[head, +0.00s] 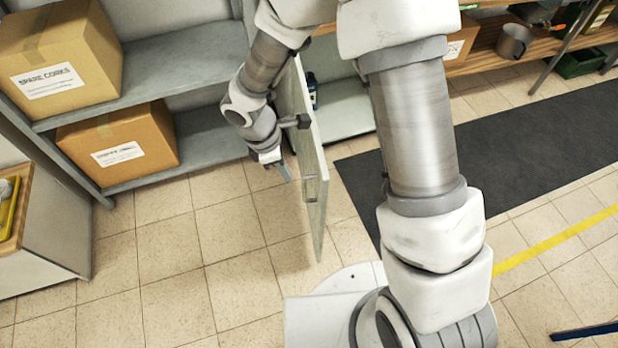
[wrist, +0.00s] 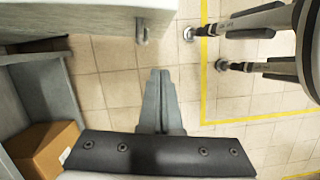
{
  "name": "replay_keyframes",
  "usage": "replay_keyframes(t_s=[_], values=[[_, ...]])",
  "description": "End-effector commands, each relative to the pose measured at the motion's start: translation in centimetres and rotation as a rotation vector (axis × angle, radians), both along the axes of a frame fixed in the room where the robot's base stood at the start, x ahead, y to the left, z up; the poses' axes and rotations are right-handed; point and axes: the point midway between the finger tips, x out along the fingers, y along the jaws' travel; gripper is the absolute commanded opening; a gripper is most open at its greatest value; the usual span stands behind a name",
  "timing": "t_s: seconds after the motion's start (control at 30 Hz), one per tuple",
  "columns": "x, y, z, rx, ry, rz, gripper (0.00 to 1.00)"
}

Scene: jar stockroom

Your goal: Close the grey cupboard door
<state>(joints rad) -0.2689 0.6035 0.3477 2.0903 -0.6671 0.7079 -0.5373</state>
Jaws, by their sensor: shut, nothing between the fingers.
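The grey cupboard door (head: 317,165) stands open in the head view, swung out from the grey shelving and seen nearly edge-on. A small handle (head: 310,188) is on its lower part. In the wrist view the door (wrist: 70,22) fills the upper left, with its handle (wrist: 142,30) just beyond my fingertips. My gripper (head: 285,175) is at the left side of the door, low over the floor and apart from the handle. In the wrist view my gripper's fingers (wrist: 159,73) are together and empty. The cupboard interior behind the door is partly hidden by the door and my arm.
Grey shelves (head: 187,77) at the left hold a spare corks box (head: 50,83) and another cardboard box (head: 113,160). A dark bottle (head: 312,88) stands behind the door. A dark mat (head: 530,140) lies at the right. The tiled floor left of the door is clear.

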Motion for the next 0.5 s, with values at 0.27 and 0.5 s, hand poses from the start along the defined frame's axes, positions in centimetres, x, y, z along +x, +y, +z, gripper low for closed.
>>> replay_keyframes(t_s=[0.27, 0.5], values=[[0.0, -0.8, -4.0, -0.002, 0.007, 0.007, 0.0], [0.1, -2.0, -9.1, -0.002, 0.006, 0.006, 0.0]])
